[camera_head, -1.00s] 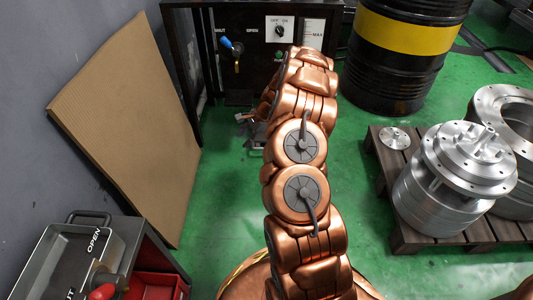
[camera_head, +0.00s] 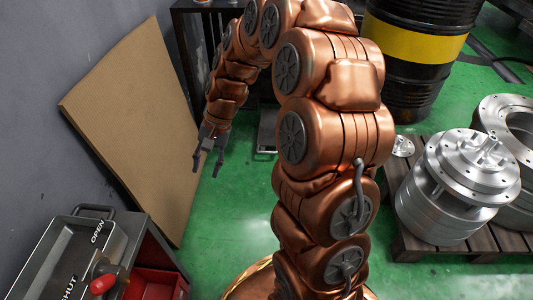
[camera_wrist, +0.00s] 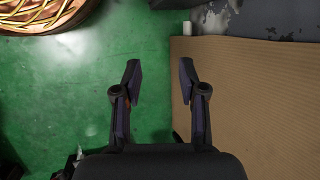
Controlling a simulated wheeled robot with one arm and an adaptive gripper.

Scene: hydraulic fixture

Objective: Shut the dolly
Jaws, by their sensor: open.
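A grey metal tray-like unit (camera_head: 42,262) stands at the lower left of the head view. It carries the words OPEN and SHUT and a lever with a red knob (camera_head: 103,284). The knob is near the SHUT word. I cannot tell which thing is the dolly. My gripper (camera_head: 206,170) is open and empty. It points down over the green floor, in front of the cardboard sheet and well apart from the red knob. In the wrist view its two fingers (camera_wrist: 160,68) stand apart with only floor between them.
A brown cardboard sheet (camera_head: 135,125) leans on the grey wall. A red bin (camera_head: 155,285) sits beside the unit. A black cabinet (camera_head: 195,50) is behind my arm. A black-yellow drum (camera_head: 415,45) and a pallet (camera_head: 405,235) with metal parts stand right. Green floor is clear between.

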